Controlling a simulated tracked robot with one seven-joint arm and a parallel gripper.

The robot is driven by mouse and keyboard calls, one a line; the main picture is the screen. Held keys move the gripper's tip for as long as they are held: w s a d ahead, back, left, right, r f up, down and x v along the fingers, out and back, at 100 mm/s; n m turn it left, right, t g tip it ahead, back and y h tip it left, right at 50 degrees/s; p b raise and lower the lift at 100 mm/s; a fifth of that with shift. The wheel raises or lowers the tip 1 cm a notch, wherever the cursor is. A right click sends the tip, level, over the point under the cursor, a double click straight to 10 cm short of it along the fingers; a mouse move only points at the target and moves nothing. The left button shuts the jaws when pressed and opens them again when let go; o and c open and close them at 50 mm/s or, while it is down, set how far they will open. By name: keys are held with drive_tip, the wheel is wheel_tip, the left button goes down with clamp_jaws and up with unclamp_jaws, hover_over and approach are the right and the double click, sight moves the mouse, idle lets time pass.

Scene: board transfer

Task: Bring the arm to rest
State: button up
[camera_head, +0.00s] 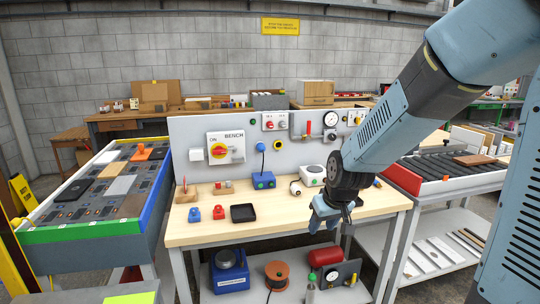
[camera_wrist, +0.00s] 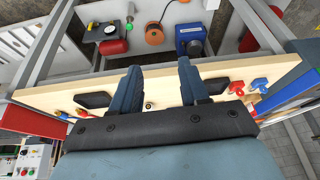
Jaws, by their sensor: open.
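My blue-grey arm (camera_head: 385,120) comes in from the upper right of the head view and reaches down toward the workbench. My gripper (camera_head: 328,222) hangs near the front right edge of the wooden bench top (camera_head: 270,228). In the wrist view the two fingers of my gripper (camera_wrist: 160,78) stand apart with nothing held between them. The bench top (camera_wrist: 250,75) shows behind and between the fingers. I cannot tell the exact height of the fingertips over the bench.
A black tray (camera_head: 243,213), red and blue padlocks (camera_head: 207,213) and a blue box (camera_head: 263,180) lie left of my gripper. A conveyor (camera_head: 450,165) stands right. A lower shelf holds a red cylinder (camera_head: 325,256).

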drive_tip(key=s+d+r+m, duration=0.1)
drive_tip(key=s+d+r, duration=0.2)
drive_tip(key=s+r, duration=0.2)
drive_tip(key=s+d+r+m+t+h, duration=0.1)
drive_tip(key=s+d+r, duration=0.2)
drive_tip(key=s+r, duration=0.3)
drive_tip(key=s+d+r+m, duration=0.1)
drive_tip(key=s+d+r, duration=0.2)
drive_tip(key=s+r, duration=0.2)
drive_tip(key=s, duration=0.2)
drive_tip(key=shift+s+d+r+m+h, duration=0.25)
drive_tip(key=shift+s+m+h, duration=0.05)
drive_tip(key=shift+s, duration=0.1)
